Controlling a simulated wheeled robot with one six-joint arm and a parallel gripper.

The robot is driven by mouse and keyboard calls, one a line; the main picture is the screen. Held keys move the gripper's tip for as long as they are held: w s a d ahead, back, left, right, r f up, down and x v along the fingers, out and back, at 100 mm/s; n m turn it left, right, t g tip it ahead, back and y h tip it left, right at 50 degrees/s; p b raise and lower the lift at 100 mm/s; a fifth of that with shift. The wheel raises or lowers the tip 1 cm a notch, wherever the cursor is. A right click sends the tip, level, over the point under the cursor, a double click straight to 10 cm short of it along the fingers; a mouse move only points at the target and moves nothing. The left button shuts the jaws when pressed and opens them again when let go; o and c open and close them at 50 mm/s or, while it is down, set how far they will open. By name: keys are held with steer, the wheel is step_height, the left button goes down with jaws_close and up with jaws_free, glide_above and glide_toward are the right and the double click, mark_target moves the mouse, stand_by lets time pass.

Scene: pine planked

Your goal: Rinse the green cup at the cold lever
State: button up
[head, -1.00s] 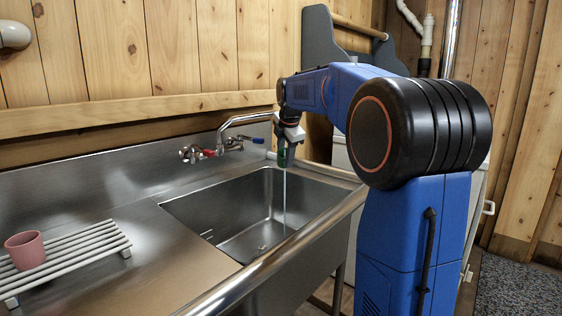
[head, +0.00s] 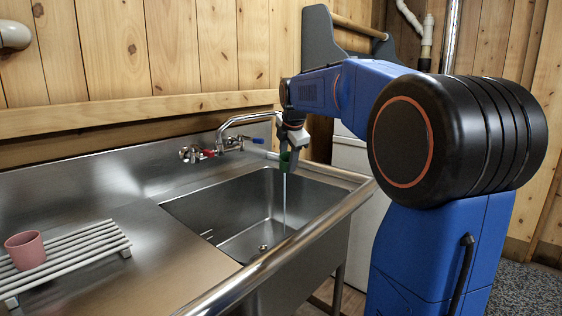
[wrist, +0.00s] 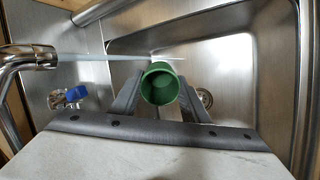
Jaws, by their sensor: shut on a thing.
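My gripper (head: 287,156) is shut on the green cup (head: 288,163), held over the sink beneath the spout. In the wrist view, my gripper (wrist: 158,103) has a finger on each side of the green cup (wrist: 160,88), whose open mouth faces the camera and looks empty. Water (head: 285,200) runs from the faucet (head: 238,119). In the wrist view, the stream (wrist: 110,57) passes close along the cup's rim; whether any enters is unclear. The blue lever (head: 258,141), also in the wrist view (wrist: 76,95), is right of the red lever (head: 208,153).
The steel sink basin (head: 183,207) has a drain (head: 263,247) at its bottom and a rounded front rail (head: 290,245). A pink cup (head: 26,250) stands on a slatted rack (head: 90,249) at left. The steel counter (head: 150,250) between rack and basin is clear.

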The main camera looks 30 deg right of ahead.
steer(key=shift+s+a, duration=0.25)
steer(key=shift+s, duration=0.5)
steer(key=shift+s+a, duration=0.2)
steer(key=shift+s, duration=0.5)
stand_by(0.4)
steer(key=s+a+r, duration=0.1)
steer(key=s+r, duration=0.3)
steer(key=shift+s+a, duration=0.3)
steer(key=shift+s, duration=0.05)
stand_by(0.3)
stand_by(0.4)
steer(key=w+f, duration=0.1)
steer(key=w+d+f, duration=0.1)
steer(key=w, duration=0.1)
steer(key=w+f, duration=0.2)
steer(key=shift+w+d, duration=0.15)
steer(key=shift+d, duration=0.25)
